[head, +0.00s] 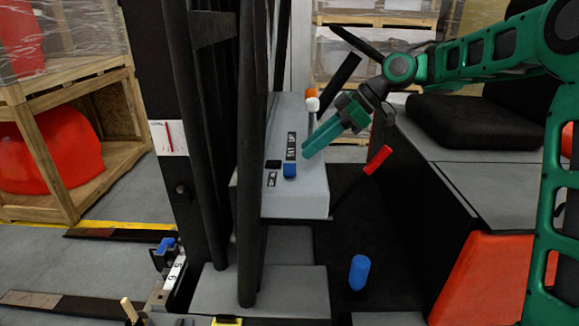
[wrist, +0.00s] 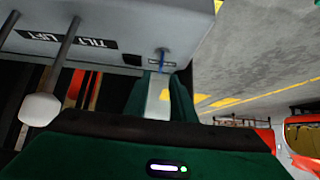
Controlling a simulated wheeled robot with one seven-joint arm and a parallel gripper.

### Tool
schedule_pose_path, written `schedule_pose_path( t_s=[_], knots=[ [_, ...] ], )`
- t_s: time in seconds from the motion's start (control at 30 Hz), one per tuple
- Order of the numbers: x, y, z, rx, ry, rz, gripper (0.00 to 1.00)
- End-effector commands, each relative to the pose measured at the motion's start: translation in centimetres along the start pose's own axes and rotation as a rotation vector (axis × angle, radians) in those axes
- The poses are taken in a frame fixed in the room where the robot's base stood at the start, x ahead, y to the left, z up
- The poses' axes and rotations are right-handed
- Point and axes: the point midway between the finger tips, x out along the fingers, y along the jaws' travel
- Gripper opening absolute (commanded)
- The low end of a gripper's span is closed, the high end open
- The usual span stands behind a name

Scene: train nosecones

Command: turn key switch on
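The key switch (head: 290,170) has a blue key and sits on the grey console (head: 300,205), near the "TILT LIFT" label and a black rocker. In the wrist view the blue key (wrist: 162,61) stands out from the panel beside a small dark label, just beyond my fingertips. My gripper (head: 308,152) is above and slightly right of the key in the head view, pointing down-left. In the wrist view my gripper (wrist: 160,88) shows two green fingers with a narrow pale gap between them. It looks open and empty. The key appears apart from the fingers.
Levers with white (wrist: 40,109) and orange (head: 312,92) knobs rise from the console close to my gripper. A red-handled lever (head: 378,159) is to the right, and a blue knob (head: 359,272) is lower. Dark mast posts (head: 252,150) stand left. The black seat (head: 470,125) is right.

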Motion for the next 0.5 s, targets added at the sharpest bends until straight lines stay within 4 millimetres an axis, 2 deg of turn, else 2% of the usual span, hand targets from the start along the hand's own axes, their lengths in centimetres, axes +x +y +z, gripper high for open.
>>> schedule_pose_path(
  t_s=[0.1, 0.3, 0.5],
  knots=[
    [2.3, -0.1, 0.0, 0.002, -0.001, -0.004, 0.23],
    [5.7, -0.1, 0.0, 0.000, -0.002, -0.003, 0.23],
    [7.7, -0.1, 0.1, 0.002, -0.003, -0.001, 0.23]
  ],
)
